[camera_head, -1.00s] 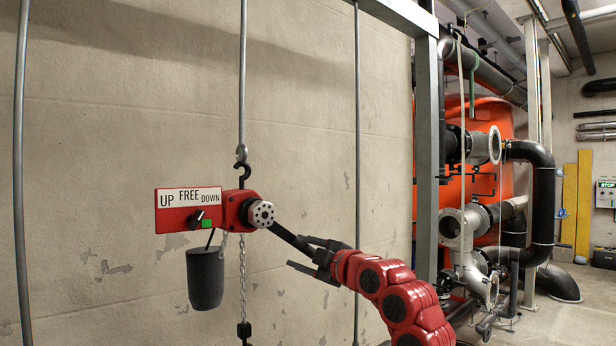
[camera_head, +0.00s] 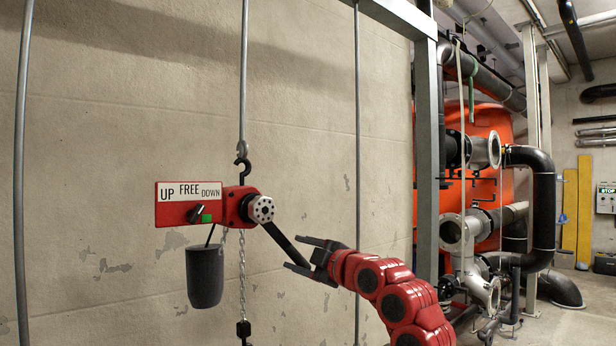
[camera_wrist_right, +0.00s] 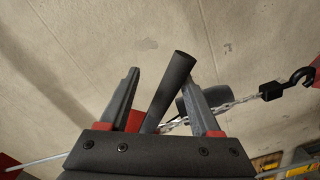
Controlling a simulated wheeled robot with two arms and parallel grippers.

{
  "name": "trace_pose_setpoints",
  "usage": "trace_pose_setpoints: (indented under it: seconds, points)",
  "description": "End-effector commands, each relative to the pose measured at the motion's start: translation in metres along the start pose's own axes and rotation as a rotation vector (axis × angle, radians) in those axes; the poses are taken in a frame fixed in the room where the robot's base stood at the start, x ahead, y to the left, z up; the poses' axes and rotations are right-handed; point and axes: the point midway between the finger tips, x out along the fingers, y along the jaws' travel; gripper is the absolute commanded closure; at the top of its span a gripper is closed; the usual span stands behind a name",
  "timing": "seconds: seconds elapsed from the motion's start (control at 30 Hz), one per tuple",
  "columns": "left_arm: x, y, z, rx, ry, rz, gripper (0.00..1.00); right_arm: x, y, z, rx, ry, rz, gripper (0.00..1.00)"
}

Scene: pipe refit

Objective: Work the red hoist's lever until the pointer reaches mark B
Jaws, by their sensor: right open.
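The red hoist (camera_head: 235,207) hangs from a hook on a grey rod in front of the wall. Its panel (camera_head: 175,212) reads UP, FREE and DOWN, with a black knob (camera_head: 195,213) and a green square. The dark lever (camera_head: 280,237) slopes down and right from a round metal hub. My right gripper (camera_head: 292,251) is open, its fingers on either side of the lever's end. In the right wrist view the lever (camera_wrist_right: 171,85) stands between the spread fingers, with gaps visible. I cannot make out a pointer or mark B. My left gripper is not in view.
A dark grey container (camera_head: 205,277) hangs below the panel. A chain (camera_head: 242,285) hangs beside it, with a black hook block (camera_head: 243,329). Grey vertical rods and a steel post (camera_head: 427,150) stand nearby. Pipes and an orange tank are at the right.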

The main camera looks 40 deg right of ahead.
Motion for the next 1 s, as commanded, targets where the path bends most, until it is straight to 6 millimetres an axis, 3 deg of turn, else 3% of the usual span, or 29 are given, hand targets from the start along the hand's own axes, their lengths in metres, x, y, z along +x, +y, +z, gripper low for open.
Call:
trace_pose_setpoints:
  seconds: [0.13,0.47,0.77,1.0]
  points:
    - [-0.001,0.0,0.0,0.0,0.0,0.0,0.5,-0.001,0.01,0.003,-0.03,-0.003,0.003,0.4]
    - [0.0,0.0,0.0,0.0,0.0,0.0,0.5,-0.001,0.013,0.003,-0.04,-0.002,0.002,0.4]
    - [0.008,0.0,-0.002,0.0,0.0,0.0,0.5,-0.001,0.048,0.002,-0.144,-0.002,0.002,0.4]
    - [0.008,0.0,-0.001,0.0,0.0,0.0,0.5,-0.001,0.051,0.004,-0.162,-0.002,0.002,0.4]
